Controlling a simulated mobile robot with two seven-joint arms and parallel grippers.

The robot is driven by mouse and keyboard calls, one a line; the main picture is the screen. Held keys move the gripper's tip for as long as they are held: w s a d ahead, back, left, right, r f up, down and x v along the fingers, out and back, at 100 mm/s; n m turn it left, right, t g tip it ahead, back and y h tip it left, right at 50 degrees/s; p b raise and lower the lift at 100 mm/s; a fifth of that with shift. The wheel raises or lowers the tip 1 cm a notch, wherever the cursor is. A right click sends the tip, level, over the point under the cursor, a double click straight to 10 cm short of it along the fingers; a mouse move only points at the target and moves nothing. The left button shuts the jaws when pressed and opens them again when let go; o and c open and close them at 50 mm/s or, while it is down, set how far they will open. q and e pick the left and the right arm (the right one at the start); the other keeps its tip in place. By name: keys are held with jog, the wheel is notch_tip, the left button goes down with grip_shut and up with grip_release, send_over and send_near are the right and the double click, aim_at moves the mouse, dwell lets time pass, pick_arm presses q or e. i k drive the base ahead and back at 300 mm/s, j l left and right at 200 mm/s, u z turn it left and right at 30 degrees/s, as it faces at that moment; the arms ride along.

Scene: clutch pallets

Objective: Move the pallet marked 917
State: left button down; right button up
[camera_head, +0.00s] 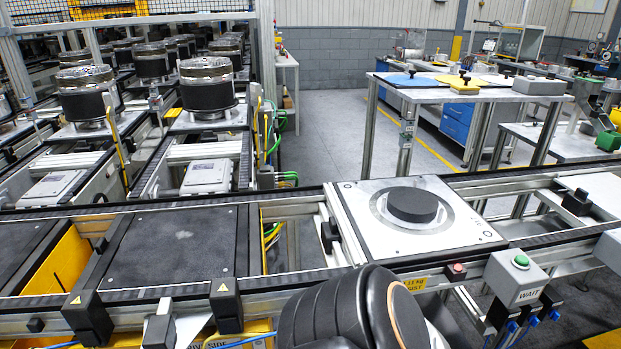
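A light grey square pallet (470,236) lies flat on the conveyor right of the middle. It has a metal ring and a thick black disc (412,204) at its centre. I cannot read a number 917 on it or on any other pallet. Two dark square plates lie on the conveyor to its left, one nearer (172,247) and one cut off at the left edge (22,245). A black rounded part that looks like my own arm rises at the bottom centre, in front of the conveyor. Neither gripper's fingers show.
A grey WAIT box with a green button (520,262) stands at the conveyor's front right. Black stop blocks (88,316) stick up along the front rail. Side lanes at the back left carry metal-topped clutch units (207,88). A worktable (440,92) stands behind the pallet.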

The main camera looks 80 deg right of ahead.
aim_at(396, 223)
jog(key=z, duration=1.55)
